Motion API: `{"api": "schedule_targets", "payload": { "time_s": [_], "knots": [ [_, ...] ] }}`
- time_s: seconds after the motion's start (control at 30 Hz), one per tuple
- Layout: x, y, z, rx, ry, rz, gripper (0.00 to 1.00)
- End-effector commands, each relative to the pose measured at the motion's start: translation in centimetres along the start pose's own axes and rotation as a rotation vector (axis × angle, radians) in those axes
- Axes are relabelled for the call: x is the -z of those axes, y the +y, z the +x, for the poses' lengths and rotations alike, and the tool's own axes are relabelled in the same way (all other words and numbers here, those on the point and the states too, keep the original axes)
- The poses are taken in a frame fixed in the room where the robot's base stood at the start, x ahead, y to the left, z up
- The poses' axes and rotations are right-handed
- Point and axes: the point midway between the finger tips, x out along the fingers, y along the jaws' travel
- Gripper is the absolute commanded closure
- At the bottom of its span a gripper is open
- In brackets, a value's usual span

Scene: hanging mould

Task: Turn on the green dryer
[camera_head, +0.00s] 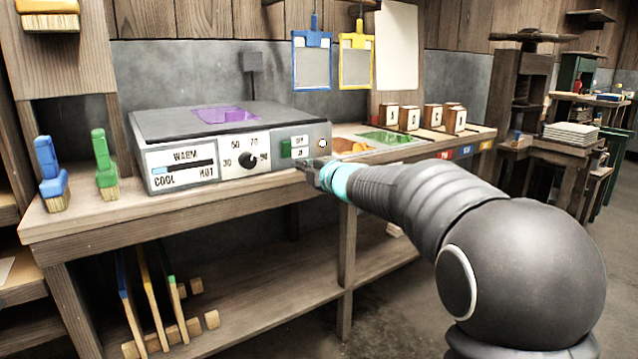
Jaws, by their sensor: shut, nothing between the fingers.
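The dryer (215,120) is a flat grey box on the wooden bench, not green overall. A purple sheet or print (224,114) lies on its dark top. Its front has a WARM/COOL/HOT gauge (184,165), a black dial (247,160) with numbers around it, and a green switch (286,149) beside small OFF and ON labels. A small round pale light or button (323,143) is at the right end. My gripper (306,171) is shut and empty, just below and right of the switch, near the panel's lower edge. I cannot tell whether it touches the panel.
Blue (52,174) and green (105,165) brushes stand left of the dryer. Blue (312,62) and yellow (356,56) frames hang behind. Open floor is at the right.

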Motion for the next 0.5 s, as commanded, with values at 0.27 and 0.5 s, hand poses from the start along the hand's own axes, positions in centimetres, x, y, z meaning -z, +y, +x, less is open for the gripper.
{"api": "schedule_targets", "payload": {
  "time_s": [0.27, 0.5],
  "knots": [
    [0.4, -1.1, -5.2, 0.0, 0.004, 0.0, 1.0],
    [0.3, -1.5, -7.3, 0.001, 0.004, 0.0, 1.0]
  ]
}}
